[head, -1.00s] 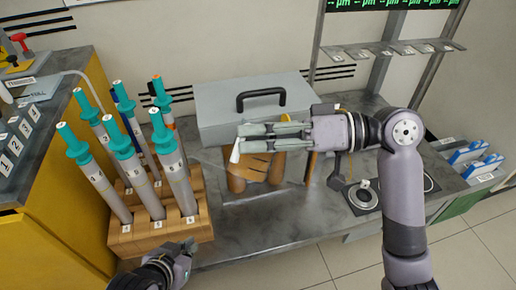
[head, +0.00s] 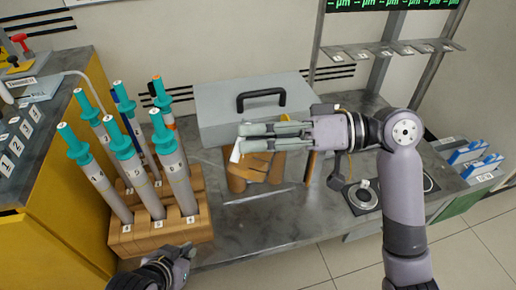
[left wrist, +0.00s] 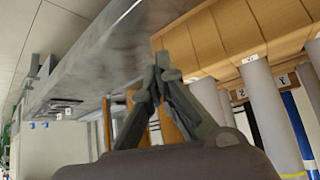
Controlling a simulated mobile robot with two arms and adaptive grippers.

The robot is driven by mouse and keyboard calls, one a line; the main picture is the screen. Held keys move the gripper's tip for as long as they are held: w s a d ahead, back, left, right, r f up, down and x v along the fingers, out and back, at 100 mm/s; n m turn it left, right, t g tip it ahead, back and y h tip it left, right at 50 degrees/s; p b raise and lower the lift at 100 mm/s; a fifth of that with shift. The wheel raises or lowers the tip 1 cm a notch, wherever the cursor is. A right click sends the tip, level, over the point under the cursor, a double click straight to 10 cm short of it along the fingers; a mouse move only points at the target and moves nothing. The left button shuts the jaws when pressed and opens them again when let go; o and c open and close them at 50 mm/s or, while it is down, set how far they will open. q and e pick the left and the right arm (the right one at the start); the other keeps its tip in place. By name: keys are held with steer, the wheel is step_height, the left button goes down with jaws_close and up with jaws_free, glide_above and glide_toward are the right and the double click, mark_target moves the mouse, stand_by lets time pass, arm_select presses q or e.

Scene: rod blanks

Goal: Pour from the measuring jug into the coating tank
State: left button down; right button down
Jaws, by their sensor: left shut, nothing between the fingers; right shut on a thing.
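My right gripper (head: 242,131) is shut, with its fingers pointing left above the bench. A small pale piece (head: 235,152) shows at its fingertips; I cannot tell whether it is part of the measuring jug. My left gripper (head: 187,252) is low at the front, near the bench's front edge and the wooden rack. In the left wrist view its two fingers (left wrist: 157,76) meet at the tips with nothing between them. I cannot make out a whole measuring jug or a coating tank in either view.
A wooden rack (head: 160,234) holds several grey tubes with teal tops. A grey case (head: 222,108) with a black handle stands behind the right gripper. Brown wooden pieces (head: 237,184) stand below it. The front middle of the bench is clear.

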arm_select(q)
steer(key=shift+s+a+f+g+p, duration=0.1)
steer(key=shift+s+a+f+g, duration=0.2)
steer(key=shift+s, duration=0.3)
steer(key=shift+s+a+f+g+p, duration=0.1)
steer(key=shift+s+f+g, duration=0.2)
steer(key=shift+s, duration=0.3)
steer(key=shift+s+a+f+g+p, duration=0.1)
steer(key=shift+s+a+f+g, duration=0.1)
steer(key=shift+s+g, duration=0.3)
arm_select(e)
steer(key=shift+w+d+r, duration=0.1)
steer(key=shift+w+r, duration=0.05)
steer(key=shift+r, duration=0.05)
arm_select(q)
steer(key=shift+s+y, duration=0.3)
steer(key=shift+s+a+f+g+p, duration=0.2)
steer(key=shift+s+g, duration=0.15)
steer(key=shift+s, duration=0.3)
steer(key=shift+s+a+f+g+p, duration=0.1)
steer(key=shift+s+a+g+p, duration=0.15)
steer(key=shift+s, duration=0.4)
steer(key=shift+s+a+f+g+p, duration=0.15)
steer(key=shift+s+g, duration=0.25)
steer(key=shift+s, duration=0.25)
arm_select(e)
steer(key=shift+w+r+m+y, duration=0.2)
steer(key=shift+m+y, duration=0.1)
steer(key=shift+m, duration=0.1)
